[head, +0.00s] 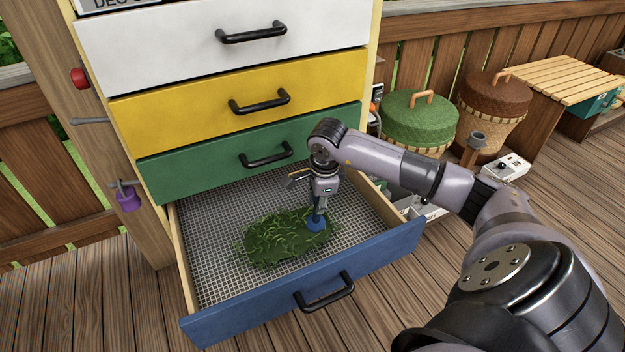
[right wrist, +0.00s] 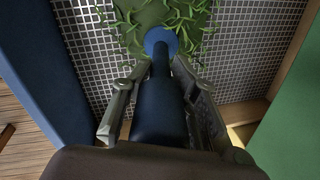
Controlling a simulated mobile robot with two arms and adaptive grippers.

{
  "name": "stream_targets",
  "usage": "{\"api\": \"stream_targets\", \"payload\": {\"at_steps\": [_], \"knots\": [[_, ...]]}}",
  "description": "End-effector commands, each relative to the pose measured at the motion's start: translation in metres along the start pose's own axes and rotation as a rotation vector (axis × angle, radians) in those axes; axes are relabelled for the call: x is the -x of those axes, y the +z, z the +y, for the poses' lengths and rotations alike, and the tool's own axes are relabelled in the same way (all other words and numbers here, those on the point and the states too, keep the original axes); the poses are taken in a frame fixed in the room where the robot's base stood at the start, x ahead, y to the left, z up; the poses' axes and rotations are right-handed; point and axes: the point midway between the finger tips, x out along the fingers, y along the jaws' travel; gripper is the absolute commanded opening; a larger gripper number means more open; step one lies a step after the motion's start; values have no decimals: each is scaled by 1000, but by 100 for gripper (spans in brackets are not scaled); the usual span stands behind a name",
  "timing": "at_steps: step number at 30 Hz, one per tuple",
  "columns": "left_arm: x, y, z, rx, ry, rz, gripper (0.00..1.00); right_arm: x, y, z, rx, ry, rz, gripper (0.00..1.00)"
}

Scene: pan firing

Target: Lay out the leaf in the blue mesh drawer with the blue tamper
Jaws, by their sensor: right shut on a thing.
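The blue drawer (head: 375,260) is pulled open at the bottom of the cabinet, and its mesh floor (head: 210,230) shows. Green leaf (head: 272,240) lies in a patch on the middle of the mesh, with bare mesh around it. My right gripper (head: 318,205) is above the right part of the patch, shut on the blue tamper (head: 316,223). The tamper's round blue foot is down at the leaf; whether it presses on it I cannot tell. In the right wrist view the tamper (right wrist: 160,105) stands between the two fingers, its foot at the leaf (right wrist: 145,20). My left gripper is out of view.
Closed green (head: 200,165), yellow (head: 190,117) and white (head: 170,45) drawers are above the open one. Two lidded baskets, green (head: 418,115) and brown (head: 495,95), stand right of the cabinet. A purple item (head: 128,198) hangs on the left post.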

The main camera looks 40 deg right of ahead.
Motion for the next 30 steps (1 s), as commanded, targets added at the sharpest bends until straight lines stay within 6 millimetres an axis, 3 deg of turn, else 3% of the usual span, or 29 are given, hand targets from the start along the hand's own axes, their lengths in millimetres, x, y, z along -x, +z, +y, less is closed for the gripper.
{"api": "stream_targets", "payload": {"at_steps": [17,30], "knots": [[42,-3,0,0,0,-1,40,18,-20,72,3,2,3,0],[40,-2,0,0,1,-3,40,8,33,40,-1,-2,-4,0]]}}
